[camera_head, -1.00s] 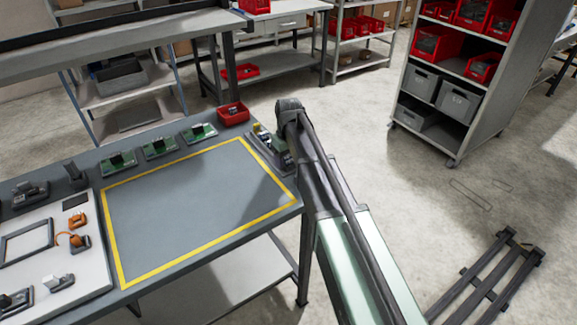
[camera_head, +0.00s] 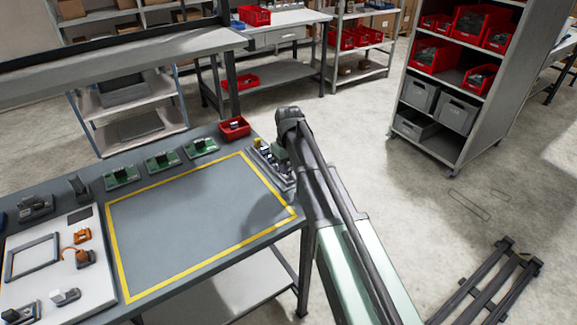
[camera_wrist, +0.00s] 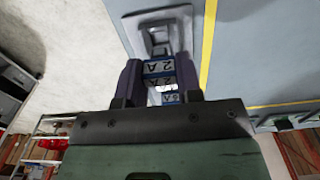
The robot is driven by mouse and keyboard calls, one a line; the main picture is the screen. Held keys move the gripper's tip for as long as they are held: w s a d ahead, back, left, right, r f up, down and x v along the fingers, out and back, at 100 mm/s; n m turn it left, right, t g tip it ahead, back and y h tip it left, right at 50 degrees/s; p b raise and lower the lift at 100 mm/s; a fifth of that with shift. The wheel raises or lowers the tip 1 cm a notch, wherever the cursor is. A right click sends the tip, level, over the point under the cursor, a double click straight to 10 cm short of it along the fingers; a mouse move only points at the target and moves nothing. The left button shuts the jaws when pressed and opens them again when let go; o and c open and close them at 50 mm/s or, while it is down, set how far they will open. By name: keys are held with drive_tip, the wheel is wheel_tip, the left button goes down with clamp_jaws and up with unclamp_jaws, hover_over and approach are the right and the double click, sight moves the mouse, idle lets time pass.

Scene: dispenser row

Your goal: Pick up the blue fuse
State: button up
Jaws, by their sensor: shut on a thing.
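My gripper (camera_wrist: 158,78) is shut on a blue fuse (camera_wrist: 158,67) with a white band marked like "2 A", in the wrist view. The fuse sits between the two dark fingers. A second blue-and-white labelled piece (camera_wrist: 170,98) shows closer to the gripper body; I cannot tell whether it is separate. A grey dispenser-like holder (camera_wrist: 157,22) lies just beyond the fingers; I cannot tell whether the fuse touches it. In the head view my arm reaches the bench's right end, where a grey holder (camera_head: 262,160) stands; the fuse cannot be made out there.
A yellow-outlined area (camera_head: 190,220) on the bench is clear. Several green boards (camera_head: 161,161) line its back edge, with a red bin (camera_head: 234,127) behind the holder. A white panel (camera_head: 50,290) with orange parts lies left. A shelf cart (camera_head: 455,80) stands right.

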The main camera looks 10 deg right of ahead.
wheel_tip(320, 180, up, 17)
drive_tip(key=p, duration=1.5)
drive_tip(key=shift+r+p, duration=0.9)
drive_tip(key=shift+p, duration=0.15)
wheel_tip(320, 180, up, 3)
drive_tip(key=p, duration=0.3)
drive_tip(key=shift+f, duration=0.1)
